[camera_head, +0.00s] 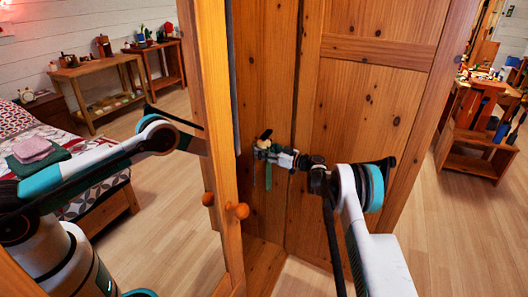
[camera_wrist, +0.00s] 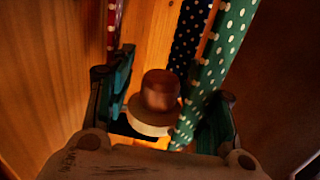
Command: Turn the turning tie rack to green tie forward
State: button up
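My gripper (camera_head: 265,148) reaches into the open wooden wardrobe (camera_head: 365,110). In the wrist view my gripper (camera_wrist: 176,78) is open, with its teal fingers wide apart. A round reddish-brown knob (camera_wrist: 160,90) on a paler base lies between the fingers; I cannot see either finger touching it. The green tie with white dots (camera_wrist: 215,70) hangs just right of the knob, close to the right finger. A navy dotted tie (camera_wrist: 187,40) hangs behind the knob, and a dark red dotted tie (camera_wrist: 114,22) at upper left. The rest of the rack is hidden.
The open wardrobe door (camera_head: 212,110), with round knobs (camera_head: 237,210), stands left of my gripper, close to my arm. A bed (camera_head: 75,170) and side tables (camera_head: 100,72) stand at left. A wooden shelf unit (camera_head: 470,125) stands at right. Floor is clear at lower right.

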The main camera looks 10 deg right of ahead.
jog(key=v, duration=1.2)
jog(key=shift+a+f, duration=0.1)
